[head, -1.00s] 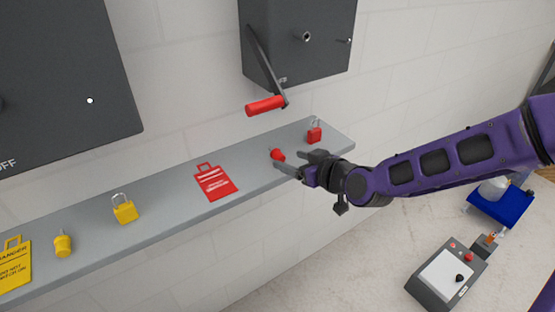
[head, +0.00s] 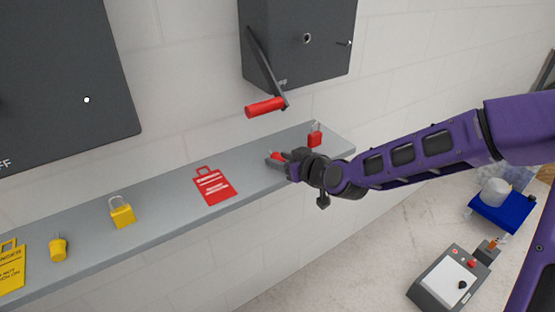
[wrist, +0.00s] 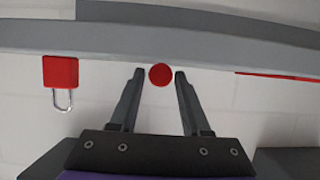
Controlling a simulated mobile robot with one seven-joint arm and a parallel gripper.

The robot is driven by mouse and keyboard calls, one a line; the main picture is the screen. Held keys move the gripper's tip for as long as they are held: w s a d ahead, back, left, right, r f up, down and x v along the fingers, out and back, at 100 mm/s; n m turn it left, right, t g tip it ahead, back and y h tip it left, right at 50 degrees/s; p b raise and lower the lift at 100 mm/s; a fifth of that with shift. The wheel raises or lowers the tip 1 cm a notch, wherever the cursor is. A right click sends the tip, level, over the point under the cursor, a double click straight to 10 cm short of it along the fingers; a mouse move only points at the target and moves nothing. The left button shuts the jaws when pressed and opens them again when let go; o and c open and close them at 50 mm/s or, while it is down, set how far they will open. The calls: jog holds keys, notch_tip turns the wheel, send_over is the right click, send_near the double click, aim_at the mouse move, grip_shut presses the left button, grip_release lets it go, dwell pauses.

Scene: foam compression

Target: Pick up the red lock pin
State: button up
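The red lock pin (head: 277,155) is on the grey shelf, partly hidden by my gripper (head: 279,159) in the head view. In the wrist view the red lock pin (wrist: 160,75) shows as a round red end between the tips of my gripper (wrist: 160,76). The two fingers are open, one on each side of the pin, with a small gap showing on both sides.
The grey shelf (head: 160,195) also holds a red padlock (head: 315,136), a red tag (head: 214,187), a yellow padlock (head: 122,214) and a yellow pin (head: 58,248). A lever with a red handle (head: 265,107) hangs from a dark box (head: 310,45) above the pin.

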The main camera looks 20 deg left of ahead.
grip_shut()
jog(key=shift+r, duration=0.2)
dwell(0.3)
